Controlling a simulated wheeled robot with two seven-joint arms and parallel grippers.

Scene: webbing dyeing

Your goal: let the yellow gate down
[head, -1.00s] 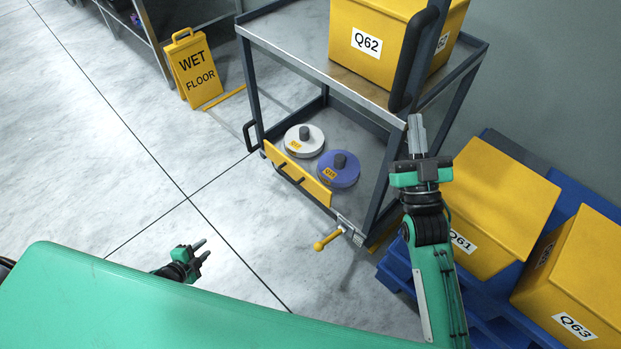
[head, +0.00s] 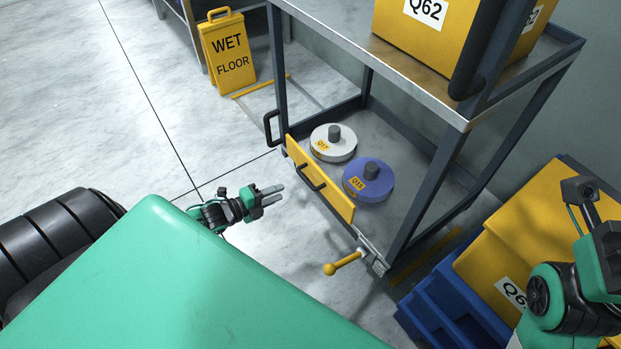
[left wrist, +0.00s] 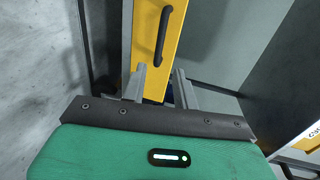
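The yellow gate (head: 336,199) stands upright along the front of the cart's lower shelf. Its dark handle (head: 311,178) faces my side. A yellow lever with a ball end (head: 346,263) sticks out at the gate's lower right corner. My left gripper (head: 280,194) is open and empty, just left of the gate and apart from it. In the left wrist view the gate (left wrist: 148,42) and its black handle (left wrist: 162,36) lie ahead of the parted fingers (left wrist: 161,83). My right arm shows at the right edge, but its fingertips are not visible.
On the lower shelf, behind the gate, sit a white reel (head: 334,149) and a blue reel (head: 360,187). A yellow bin Q62 (head: 405,38) stands on the cart's top. Yellow bins on a blue pallet (head: 455,310) are at right. A wet-floor sign (head: 228,62) stands at back left.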

